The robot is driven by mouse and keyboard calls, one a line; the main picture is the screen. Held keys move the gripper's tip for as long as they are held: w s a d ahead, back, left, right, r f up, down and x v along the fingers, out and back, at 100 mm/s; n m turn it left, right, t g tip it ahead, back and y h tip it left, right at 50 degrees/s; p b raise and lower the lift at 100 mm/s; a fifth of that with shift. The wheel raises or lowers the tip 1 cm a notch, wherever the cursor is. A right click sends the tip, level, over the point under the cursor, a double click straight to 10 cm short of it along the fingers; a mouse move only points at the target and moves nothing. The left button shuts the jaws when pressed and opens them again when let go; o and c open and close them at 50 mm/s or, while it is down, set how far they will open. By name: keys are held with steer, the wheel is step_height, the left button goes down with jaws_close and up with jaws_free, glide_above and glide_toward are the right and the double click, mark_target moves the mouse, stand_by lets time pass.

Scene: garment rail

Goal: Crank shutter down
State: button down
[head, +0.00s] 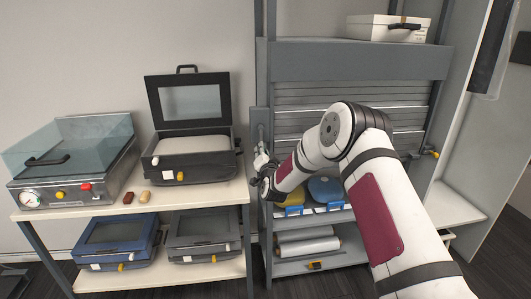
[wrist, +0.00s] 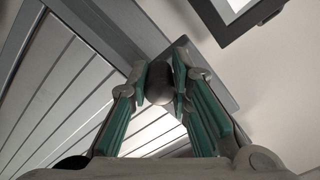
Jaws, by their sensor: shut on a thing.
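The grey slatted shutter (head: 290,93) is partly lowered in the dark grey cabinet frame, behind my arm. Its slats also show at the left of the wrist view (wrist: 50,85). My gripper (head: 264,180) is at the cabinet's left post. In the wrist view, the green-padded fingers (wrist: 162,85) are closed around a rounded grey knob (wrist: 160,82), which looks like the crank handle. The crank's arm is mostly hidden by the fingers, and a grey plate lies behind it.
Blue and yellow items (head: 324,190) sit on a shelf below the shutter, with rolls (head: 308,246) lower down. Left of the cabinet, a table (head: 225,196) carries an open-lidded black case (head: 190,160) and a clear-lidded machine (head: 70,190). A white box (head: 385,29) stands on top.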

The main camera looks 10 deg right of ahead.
steer(key=shift+a, duration=0.25)
steer(key=c, duration=1.4)
jaws_free()
steer(key=s, duration=1.2)
